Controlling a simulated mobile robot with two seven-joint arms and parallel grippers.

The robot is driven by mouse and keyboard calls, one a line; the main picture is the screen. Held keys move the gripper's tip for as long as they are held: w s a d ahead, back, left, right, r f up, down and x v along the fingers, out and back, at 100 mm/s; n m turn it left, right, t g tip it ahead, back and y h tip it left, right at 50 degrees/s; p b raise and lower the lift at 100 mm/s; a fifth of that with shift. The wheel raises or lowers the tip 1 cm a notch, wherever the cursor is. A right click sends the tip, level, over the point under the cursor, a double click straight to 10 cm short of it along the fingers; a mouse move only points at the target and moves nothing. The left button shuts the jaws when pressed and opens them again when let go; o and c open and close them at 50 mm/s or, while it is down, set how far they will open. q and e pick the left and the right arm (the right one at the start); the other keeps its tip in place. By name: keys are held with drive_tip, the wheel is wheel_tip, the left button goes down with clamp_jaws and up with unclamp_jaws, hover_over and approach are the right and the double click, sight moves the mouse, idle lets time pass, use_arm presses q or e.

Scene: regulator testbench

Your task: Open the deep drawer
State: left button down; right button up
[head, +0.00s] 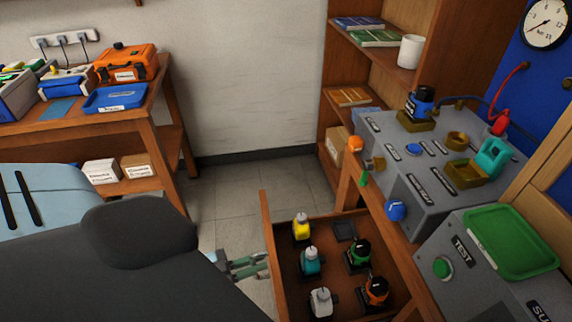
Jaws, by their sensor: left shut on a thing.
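The deep drawer (267,232) is wooden and stands pulled out from under the bench at the lower middle of the head view. Its inside shows, with several small devices: a yellow one (301,227), a teal one (310,262), a white one (321,302), a green one (358,252) and an orange one (376,291). My left gripper (256,266) is at the outer face of the drawer front, shut on the drawer's handle, which is mostly hidden by the fingers. My right gripper is out of view.
A grey test panel (405,165) and a grey box with a green tray (510,242) stand on the bench at right. A shelf (340,75) stands behind. A wooden table (150,118) with an orange case (126,64) is at left. Clear floor (225,190) lies between.

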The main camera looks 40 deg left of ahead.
use_arm(q)
drive_tip(key=w+a+v, duration=0.1)
drive_tip(key=v, duration=0.8)
drive_tip(key=shift+s+a, duration=0.3)
drive_tip(key=shift+a, duration=0.15)
drive_tip(key=c, duration=1.8)
unclamp_jaws()
drive_tip(key=v, duration=0.7)
drive_tip(key=shift+s+a+b, duration=0.15)
drive_tip(key=shift+s+b, duration=0.2)
drive_tip(key=shift+s, duration=0.05)
